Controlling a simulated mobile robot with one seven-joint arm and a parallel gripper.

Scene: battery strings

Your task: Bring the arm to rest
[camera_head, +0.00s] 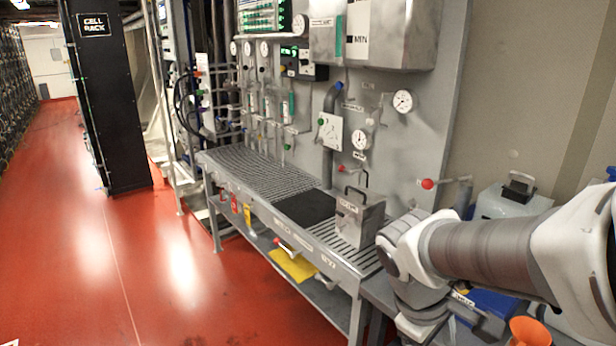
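My arm (480,250) reaches in from the right edge, with a grey sleeve and white links. It bends downward at a white joint (402,245), beside the right end of the steel bench (345,262). The lower part of the arm (422,300) runs down toward the bottom edge of the picture. I cannot make out gripper fingers there, so I cannot tell whether my gripper is open or shut, or whether it holds anything.
A grey metal box with a handle (358,218) stands on the bench just left of my arm, by a black mat (305,208). An orange funnel (530,332) and a blue item (492,303) lie below the arm. A red-knobbed lever (428,184) juts from the wall. Red floor is open at left.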

